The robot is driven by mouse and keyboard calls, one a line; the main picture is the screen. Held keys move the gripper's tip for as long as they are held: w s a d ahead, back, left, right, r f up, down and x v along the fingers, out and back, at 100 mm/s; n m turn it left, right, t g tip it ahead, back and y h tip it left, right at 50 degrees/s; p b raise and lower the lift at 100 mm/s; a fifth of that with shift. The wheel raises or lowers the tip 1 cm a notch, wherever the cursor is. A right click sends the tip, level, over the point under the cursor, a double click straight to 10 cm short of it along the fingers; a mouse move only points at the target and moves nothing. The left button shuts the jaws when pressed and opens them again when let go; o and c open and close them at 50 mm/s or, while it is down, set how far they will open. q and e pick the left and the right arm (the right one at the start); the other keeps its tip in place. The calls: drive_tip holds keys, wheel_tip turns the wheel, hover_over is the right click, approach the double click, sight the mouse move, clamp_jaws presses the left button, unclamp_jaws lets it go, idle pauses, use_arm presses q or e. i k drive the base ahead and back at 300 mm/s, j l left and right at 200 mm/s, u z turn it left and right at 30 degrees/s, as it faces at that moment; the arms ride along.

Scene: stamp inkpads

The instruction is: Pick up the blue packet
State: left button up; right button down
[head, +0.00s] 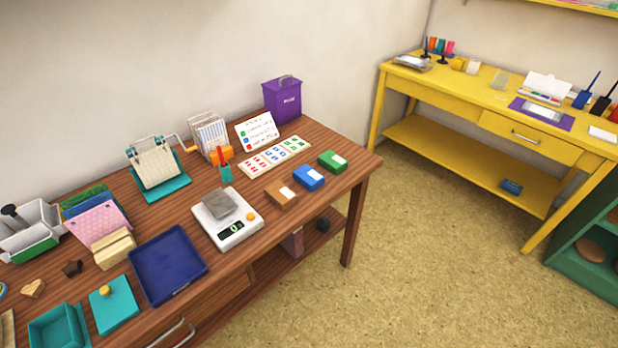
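A small blue packet (309,177) with a white label lies flat on the brown wooden table, near its front right edge. It sits between a brown packet (281,194) on its left and a green packet (332,161) on its right, each with a white label. The three appear separate, in a slanting row. Neither of my grippers shows in the head view. Nothing covers the blue packet.
A white scale (228,219) with a grey block stands left of the packets. Cards with coloured squares (275,156) lie behind them. A dark blue tray (168,265) is farther left. A purple bin (282,99) stands at the back. A yellow desk (487,120) stands across the floor.

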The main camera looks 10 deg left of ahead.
sight(308, 176)
drive_tip(key=i+l+u, duration=0.4)
drive_tip(key=l, duration=0.25)
drive_tip(key=i+l+u, duration=0.2)
drive_tip(key=l, duration=0.2)
